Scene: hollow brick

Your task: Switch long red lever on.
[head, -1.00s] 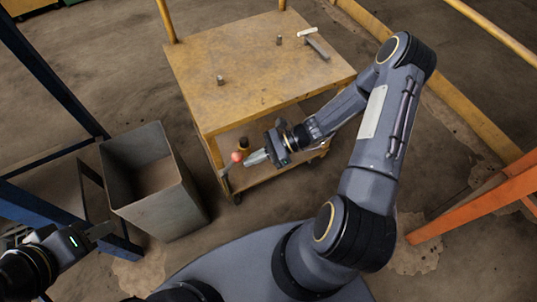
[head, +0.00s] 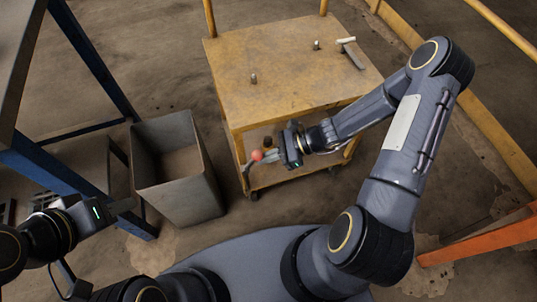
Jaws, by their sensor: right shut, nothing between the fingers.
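A red ball-shaped knob (head: 257,155) shows at the front left of the yellow cart, below its top and by the lower shelf. A thin dark piece runs down and left from the knob, and I cannot tell whether it is the lever's shaft. My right gripper (head: 268,157) is shut and empty, with its fingertips just right of the knob. I cannot tell whether they touch it. My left gripper (head: 122,206) is at the lower left, far from the knob, near the grey bin, and its finger opening is unclear.
The yellow cart (head: 275,90) has small metal pieces on its top. An open grey bin (head: 180,190) stands left of the cart. A blue frame (head: 50,170) is at the left, and an orange beam (head: 480,238) is at the right.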

